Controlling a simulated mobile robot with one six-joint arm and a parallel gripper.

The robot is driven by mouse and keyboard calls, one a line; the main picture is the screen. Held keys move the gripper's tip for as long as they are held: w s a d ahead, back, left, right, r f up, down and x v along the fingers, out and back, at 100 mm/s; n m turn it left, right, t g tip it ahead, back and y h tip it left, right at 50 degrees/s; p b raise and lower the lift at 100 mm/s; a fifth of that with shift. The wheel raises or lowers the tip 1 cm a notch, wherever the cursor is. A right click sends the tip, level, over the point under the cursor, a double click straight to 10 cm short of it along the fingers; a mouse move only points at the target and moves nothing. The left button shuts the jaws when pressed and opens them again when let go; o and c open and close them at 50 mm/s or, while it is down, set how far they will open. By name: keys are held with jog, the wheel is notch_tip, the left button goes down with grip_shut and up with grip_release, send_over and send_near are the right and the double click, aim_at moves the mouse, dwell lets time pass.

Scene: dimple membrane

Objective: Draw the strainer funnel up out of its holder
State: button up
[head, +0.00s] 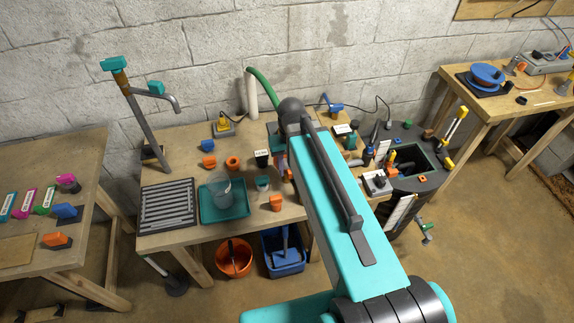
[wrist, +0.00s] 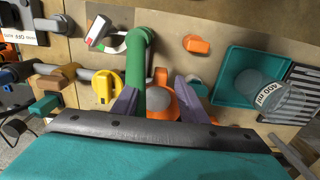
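My gripper (wrist: 158,84) shows in the wrist view as two purple fingers standing apart. The arm hides it in the head view. Below and between the fingers is an orange piece with a grey domed top (wrist: 160,102); whether the fingers touch it is unclear. A green tube (wrist: 137,72) runs beside the left finger. A small teal cup-like piece (head: 262,183) stands right of the tray in the head view; a bit of teal shows behind the right finger in the wrist view (wrist: 197,84). I cannot tell for certain which piece is the strainer funnel or its holder.
A teal tray (head: 240,211) holds a clear beaker (head: 221,184), next to a slotted grey rack (head: 167,206). An orange block (head: 275,203) sits near the front edge. A yellow piece (wrist: 103,86) lies left of the green tube. A tap post (head: 142,120) stands at the left.

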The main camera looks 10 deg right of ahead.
grip_shut()
jog(key=shift+r, duration=0.2)
jog(key=shift+r+p, duration=1.55)
jog(key=shift+r, duration=0.6)
jog(key=shift+r+p, duration=1.4)
jog(key=shift+r, duration=0.5)
